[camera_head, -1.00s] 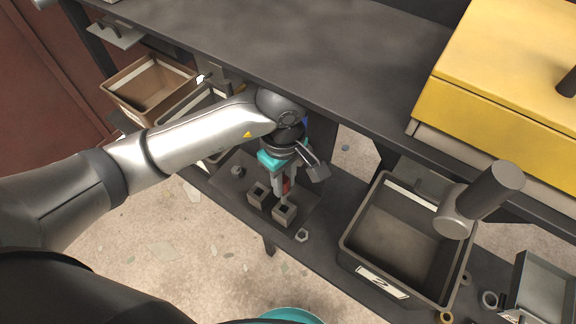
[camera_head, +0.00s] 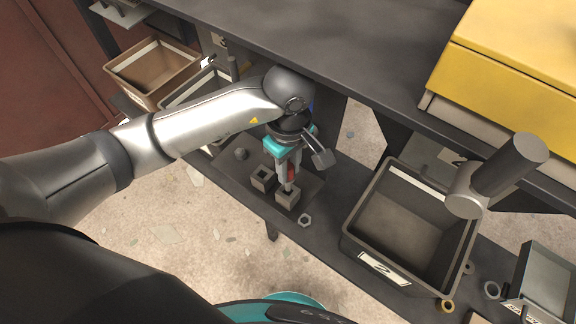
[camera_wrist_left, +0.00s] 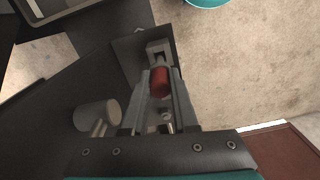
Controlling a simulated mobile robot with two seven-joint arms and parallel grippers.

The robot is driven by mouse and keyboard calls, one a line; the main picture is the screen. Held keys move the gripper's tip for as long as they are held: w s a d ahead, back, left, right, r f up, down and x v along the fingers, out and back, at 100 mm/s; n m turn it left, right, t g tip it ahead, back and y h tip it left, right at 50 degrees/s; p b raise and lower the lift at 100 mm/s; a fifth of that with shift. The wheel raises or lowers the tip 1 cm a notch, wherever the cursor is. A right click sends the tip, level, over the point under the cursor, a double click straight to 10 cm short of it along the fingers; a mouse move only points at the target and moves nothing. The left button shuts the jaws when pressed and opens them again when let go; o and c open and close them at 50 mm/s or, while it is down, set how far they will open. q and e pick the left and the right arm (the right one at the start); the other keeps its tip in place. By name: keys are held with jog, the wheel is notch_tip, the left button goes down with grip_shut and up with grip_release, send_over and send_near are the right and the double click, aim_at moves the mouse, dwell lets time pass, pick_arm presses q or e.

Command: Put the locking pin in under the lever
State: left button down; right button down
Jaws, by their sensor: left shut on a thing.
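My left gripper (camera_head: 287,181) points down at the low dark shelf and is shut on a red-bodied part, the locking pin (camera_head: 291,173). In the left wrist view the red pin (camera_wrist_left: 160,82) lies between the two fingers. Its lower end is at the nearer square socket block (camera_head: 288,197); I cannot tell how deep it sits. A second square block with an open hole (camera_head: 263,178) stands beside it, to the left. A grey lever-like part with a thick end (camera_head: 321,157) is just right of the gripper. My right gripper is not in view.
A dark bin labelled 2 (camera_head: 375,262) stands right of the blocks. Loose nuts (camera_head: 305,220) lie on the shelf. The dark bench top (camera_head: 330,50) overhangs the arm. A yellow housing (camera_head: 520,60) and a large grey cylinder (camera_head: 508,166) are at the right.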

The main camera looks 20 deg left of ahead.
aim_at(288, 190)
pick_arm(q)
jog(key=shift+f+b, duration=0.45)
jog(key=shift+b, duration=0.15)
dwell(0.7)
jog(key=shift+f+b, duration=0.85)
jog(key=shift+f, duration=0.2)
jog(key=shift+f+b, duration=0.8)
jog(key=shift+b, duration=0.15)
jog(key=shift+f, duration=0.15)
jog(key=shift+f+b, duration=0.4)
jog(key=shift+b, duration=0.25)
jog(key=c, duration=0.6)
grip_release()
